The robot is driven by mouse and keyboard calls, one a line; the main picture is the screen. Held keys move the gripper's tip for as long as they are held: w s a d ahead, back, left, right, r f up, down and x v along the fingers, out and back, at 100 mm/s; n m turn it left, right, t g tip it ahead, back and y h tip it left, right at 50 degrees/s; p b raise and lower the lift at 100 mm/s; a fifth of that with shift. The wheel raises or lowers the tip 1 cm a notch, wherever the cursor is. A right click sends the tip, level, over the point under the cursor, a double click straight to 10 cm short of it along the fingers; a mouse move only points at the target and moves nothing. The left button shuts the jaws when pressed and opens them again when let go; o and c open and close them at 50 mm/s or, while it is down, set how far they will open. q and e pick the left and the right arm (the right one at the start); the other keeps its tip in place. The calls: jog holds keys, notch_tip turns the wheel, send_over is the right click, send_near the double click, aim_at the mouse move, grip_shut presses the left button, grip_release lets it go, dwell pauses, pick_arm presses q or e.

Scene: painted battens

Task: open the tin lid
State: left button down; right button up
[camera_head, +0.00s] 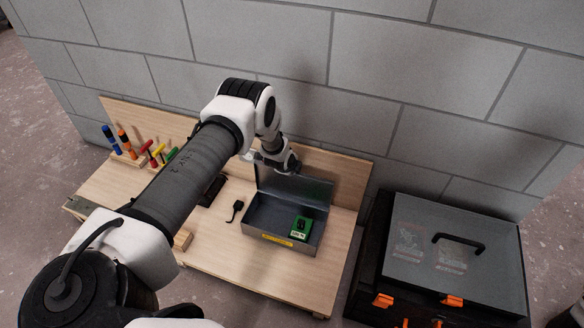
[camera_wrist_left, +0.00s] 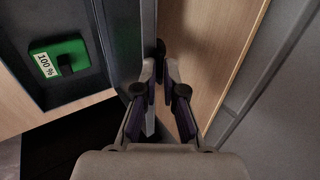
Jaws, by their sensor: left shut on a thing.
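The grey metal tin (camera_head: 262,232) stands on the wooden bench board, with a yellow label on its front. Its lid (camera_head: 293,187) is raised at the back, standing roughly upright, so the inside shows. A green block (camera_head: 301,228) with a white label lies inside at the right; in the left wrist view the green block (camera_wrist_left: 62,60) reads "100%". My left gripper (camera_head: 290,166) is at the lid's upper edge, shut on the lid. In the left wrist view the fingers (camera_wrist_left: 161,62) close at the edge of the lid (camera_wrist_left: 122,38). My right gripper is not in view.
A black case (camera_head: 455,245) with orange latches stands right of the bench. A small black item (camera_head: 235,210) lies left of the tin. A rack of coloured-handled tools (camera_head: 140,158) stands at the back left. A grey block wall (camera_head: 380,70) is close behind the bench.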

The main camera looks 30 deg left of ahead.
pick_arm(q)
jog(key=shift+w, duration=0.1)
dwell(0.3)
jog(key=c, duration=1.3)
grip_release()
jog(key=shift+c, duration=0.2)
jog(key=v, duration=1.2)
